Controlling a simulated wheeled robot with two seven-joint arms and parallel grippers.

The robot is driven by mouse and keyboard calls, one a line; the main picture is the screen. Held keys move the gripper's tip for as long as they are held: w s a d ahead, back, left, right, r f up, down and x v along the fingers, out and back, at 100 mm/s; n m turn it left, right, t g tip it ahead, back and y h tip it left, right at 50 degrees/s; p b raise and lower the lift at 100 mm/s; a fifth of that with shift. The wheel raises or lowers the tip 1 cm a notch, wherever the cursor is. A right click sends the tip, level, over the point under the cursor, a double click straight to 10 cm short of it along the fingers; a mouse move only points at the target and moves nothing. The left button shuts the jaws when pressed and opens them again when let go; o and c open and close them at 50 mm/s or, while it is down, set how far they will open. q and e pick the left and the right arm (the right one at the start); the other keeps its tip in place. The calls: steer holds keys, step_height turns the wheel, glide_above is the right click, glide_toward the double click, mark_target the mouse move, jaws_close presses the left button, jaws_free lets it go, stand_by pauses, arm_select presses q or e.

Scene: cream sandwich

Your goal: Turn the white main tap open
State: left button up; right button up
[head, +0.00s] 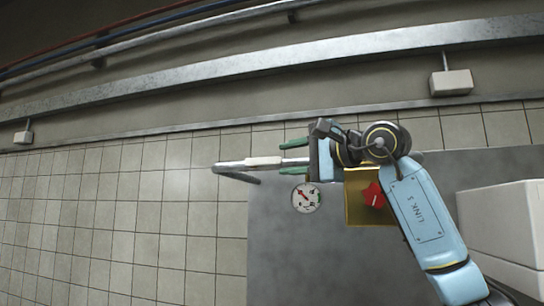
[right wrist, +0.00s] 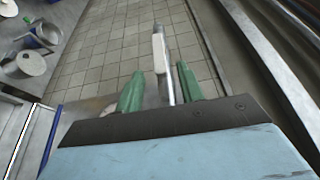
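The white main tap (head: 263,162) shows in the head view as a white sleeve on a thin metal bar, left of my right gripper. In the right wrist view the white part (right wrist: 158,52) lies ahead of the fingertips, and the metal bar runs back between them. My right gripper (head: 288,157) is open, its green fingers on either side of the bar. In the right wrist view the right finger is close to the bar; I cannot tell whether they touch. The left finger stands apart. My left gripper is not in view.
A round gauge (head: 306,198) and a red knob (head: 373,194) on a yellow plate (head: 355,214) sit on the grey panel (head: 300,265). A white box (head: 505,225) is at the right. A tiled floor (head: 120,230) lies left. Cylindrical containers (right wrist: 28,66) show in the right wrist view.

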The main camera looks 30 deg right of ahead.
mark_target(275, 161)
steer(key=p+x, duration=0.1)
steer(key=x, duration=0.4)
steer(key=shift+w+a, duration=0.1)
jaws_close()
